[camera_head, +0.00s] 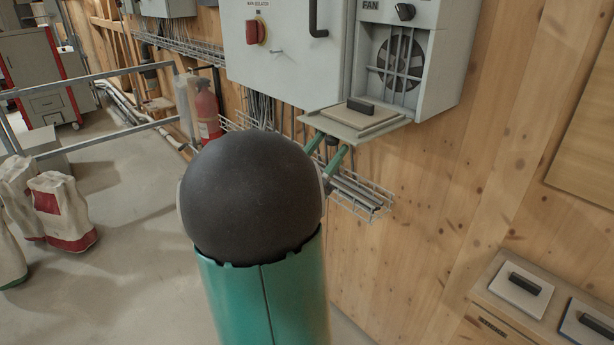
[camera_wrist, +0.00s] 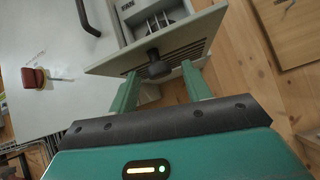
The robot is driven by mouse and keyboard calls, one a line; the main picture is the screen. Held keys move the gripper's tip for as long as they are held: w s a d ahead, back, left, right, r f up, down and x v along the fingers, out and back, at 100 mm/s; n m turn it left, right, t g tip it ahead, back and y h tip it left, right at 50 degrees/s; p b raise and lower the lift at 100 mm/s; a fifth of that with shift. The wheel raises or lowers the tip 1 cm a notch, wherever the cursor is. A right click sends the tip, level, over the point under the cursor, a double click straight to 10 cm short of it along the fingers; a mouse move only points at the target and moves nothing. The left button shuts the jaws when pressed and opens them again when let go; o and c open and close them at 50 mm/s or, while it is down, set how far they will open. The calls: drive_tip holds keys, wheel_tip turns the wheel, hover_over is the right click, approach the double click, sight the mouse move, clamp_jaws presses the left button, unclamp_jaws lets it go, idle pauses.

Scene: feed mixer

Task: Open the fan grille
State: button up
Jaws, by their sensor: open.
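The fan grille (camera_head: 343,123) is a pale grey panel folded down below the fan box, jutting out roughly level from its bottom edge. A square pad with a black handle (camera_head: 360,107) lies on its upper, inner face. In the wrist view the grille (camera_wrist: 205,35) shows dark slots and a black knob (camera_wrist: 155,68) on its outer face. My gripper (camera_head: 333,148) is open just under the grille. In the wrist view its two green fingers (camera_wrist: 160,76) stand on either side of the knob, apart from each other; whether they touch it, I cannot tell.
The fan box (camera_head: 437,75), with its fan (camera_head: 399,62) and upper knob (camera_head: 404,12), hangs on a wooden wall. A grey cabinet (camera_head: 290,60) with a red switch adjoins it. A wire tray (camera_head: 362,196) runs below. A wooden cabinet top (camera_head: 505,318) holds similar pads at lower right.

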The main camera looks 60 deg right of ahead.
drive_tip(key=v, duration=1.1)
drive_tip(key=shift+a+f, duration=0.25)
drive_tip(key=shift+a, duration=0.05)
drive_tip(key=shift+w, duration=0.1)
